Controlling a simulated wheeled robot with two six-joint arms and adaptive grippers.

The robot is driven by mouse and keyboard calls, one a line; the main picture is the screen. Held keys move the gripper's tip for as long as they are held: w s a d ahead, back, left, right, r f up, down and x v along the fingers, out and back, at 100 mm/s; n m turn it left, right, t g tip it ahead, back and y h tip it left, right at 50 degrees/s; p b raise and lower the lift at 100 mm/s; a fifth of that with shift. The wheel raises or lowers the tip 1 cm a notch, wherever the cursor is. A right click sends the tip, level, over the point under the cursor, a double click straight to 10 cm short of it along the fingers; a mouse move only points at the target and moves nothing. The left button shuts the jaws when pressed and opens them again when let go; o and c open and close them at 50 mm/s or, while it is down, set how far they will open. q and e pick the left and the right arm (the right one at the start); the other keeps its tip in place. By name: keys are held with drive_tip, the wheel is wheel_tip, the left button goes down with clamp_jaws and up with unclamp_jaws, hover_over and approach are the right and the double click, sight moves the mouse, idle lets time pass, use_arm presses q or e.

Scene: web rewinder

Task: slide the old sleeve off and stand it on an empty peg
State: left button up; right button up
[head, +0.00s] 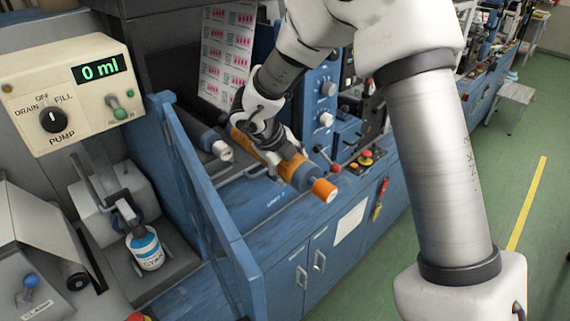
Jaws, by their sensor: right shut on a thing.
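My right gripper (272,160) comes down from above and is shut on an orange-brown tube, which looks like the old sleeve (292,164). The tube lies level, pointing toward the lower right. A blue-grey section (304,176) and a bright orange end (325,190) show beyond the fingers. I cannot tell whether the blue-grey part belongs to the tube or to a shaft inside it. The tube's far end is partly hidden by the gripper. I see no peg in this view. My left gripper is not in view.
A grey roller with a white end (222,150) sits just left of the tube. A blue machine frame (205,190) stands left, with a pump panel (65,92) and a labelled bottle (145,248). Knobs and a red button (366,154) are at right.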

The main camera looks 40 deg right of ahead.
sight(324, 181)
drive_tip(key=shift+s, duration=0.1)
drive_tip(key=s, duration=0.3)
drive_tip(key=s+r, duration=0.1)
drive_tip(key=s, duration=0.2)
drive_tip(key=s+d+r, duration=0.1)
drive_tip(key=s, duration=0.3)
drive_tip(key=shift+w+a, duration=0.1)
